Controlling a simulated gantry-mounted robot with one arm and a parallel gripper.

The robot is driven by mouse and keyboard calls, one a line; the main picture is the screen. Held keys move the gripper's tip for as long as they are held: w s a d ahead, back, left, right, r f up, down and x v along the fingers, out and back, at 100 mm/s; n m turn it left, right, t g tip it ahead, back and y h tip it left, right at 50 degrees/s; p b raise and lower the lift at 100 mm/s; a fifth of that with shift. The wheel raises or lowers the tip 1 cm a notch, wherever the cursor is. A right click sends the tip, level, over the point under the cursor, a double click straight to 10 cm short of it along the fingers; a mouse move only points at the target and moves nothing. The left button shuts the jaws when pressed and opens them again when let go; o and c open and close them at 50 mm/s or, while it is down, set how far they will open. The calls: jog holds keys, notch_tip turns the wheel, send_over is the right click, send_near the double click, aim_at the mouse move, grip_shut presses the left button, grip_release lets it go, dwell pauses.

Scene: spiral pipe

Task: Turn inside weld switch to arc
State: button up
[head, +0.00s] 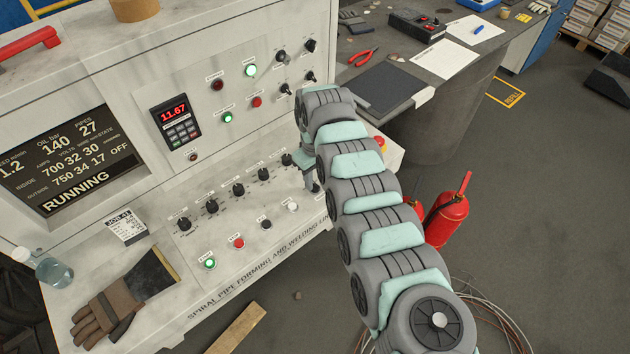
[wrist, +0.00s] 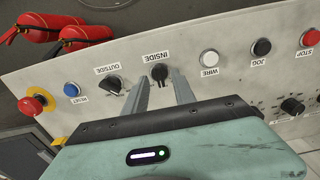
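The inside weld switch (wrist: 159,73) is a black rotary knob under an INSIDE label in the wrist view. Its pointer runs roughly up and down in that picture; I cannot read its position marks. My gripper (wrist: 163,83) is open, its two grey fingers reaching toward the knob. The left fingertip is just beside and below the knob, the right one farther off to its right. I cannot tell whether either touches it. In the head view my gripper (head: 310,182) is low at the panel's right end, mostly hidden by my arm.
The OUTSIDE knob (wrist: 113,84) and white WIRE button (wrist: 209,58) flank the switch. A red emergency button (wrist: 31,105) is farther left. The display (head: 70,160) reads RUNNING and OFF. A glove (head: 115,305) lies on the ledge; red extinguishers (head: 447,212) stand on the floor.

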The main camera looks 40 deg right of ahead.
jog(key=shift+f, duration=0.75)
jog(key=shift+c, duration=0.3)
grip_shut()
